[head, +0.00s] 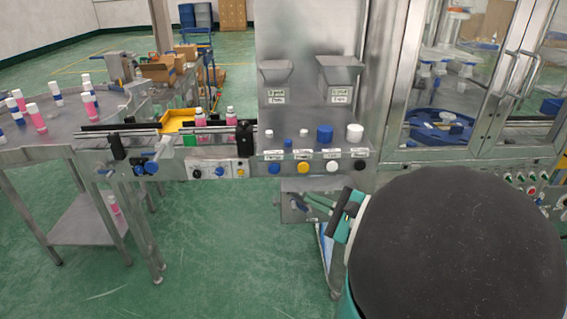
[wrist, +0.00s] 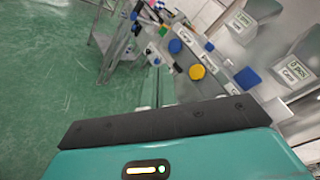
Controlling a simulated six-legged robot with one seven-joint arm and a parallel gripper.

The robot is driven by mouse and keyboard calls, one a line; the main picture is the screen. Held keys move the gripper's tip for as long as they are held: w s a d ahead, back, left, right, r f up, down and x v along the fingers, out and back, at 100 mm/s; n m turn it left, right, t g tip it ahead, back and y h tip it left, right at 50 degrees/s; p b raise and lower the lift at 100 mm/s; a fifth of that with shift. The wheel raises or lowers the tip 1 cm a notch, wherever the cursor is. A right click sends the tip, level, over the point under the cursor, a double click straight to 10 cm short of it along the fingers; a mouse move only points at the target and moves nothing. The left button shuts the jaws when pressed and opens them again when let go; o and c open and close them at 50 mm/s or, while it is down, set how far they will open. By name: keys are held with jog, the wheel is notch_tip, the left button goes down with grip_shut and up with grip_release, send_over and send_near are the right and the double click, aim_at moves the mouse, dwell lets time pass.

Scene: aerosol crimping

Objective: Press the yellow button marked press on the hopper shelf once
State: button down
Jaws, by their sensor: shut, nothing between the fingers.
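The yellow button (head: 303,167) is on the front face of the hopper shelf (head: 308,150), between a blue button (head: 273,168) and a white button (head: 331,166). Its marking is too small to read. The yellow button also shows in the wrist view (wrist: 197,72), right of the fingers, with the blue button (wrist: 175,46) above it to the left. My gripper (head: 306,199) is below the row of buttons in the head view, apart from the yellow button. Its fingers are shut and empty, and they also show in the wrist view (wrist: 158,72).
A black button (head: 360,165) is at the right end of the row. Caps, including a large blue cap (head: 324,133), stand on the shelf below two metal hoppers (head: 277,77). A conveyor table (head: 60,135) with bottles is at left. The green floor is open in front.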

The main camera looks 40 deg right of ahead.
aim_at(303, 166)
jog(key=shift+w, duration=0.1)
jog(key=w+d, duration=0.4)
jog(key=w, duration=0.3)
jog(key=shift+d, duration=0.4)
jog(key=shift+w, duration=0.15)
dwell(1.8)
jog(key=shift+w+d, duration=0.25)
jog(key=shift+w, duration=0.05)
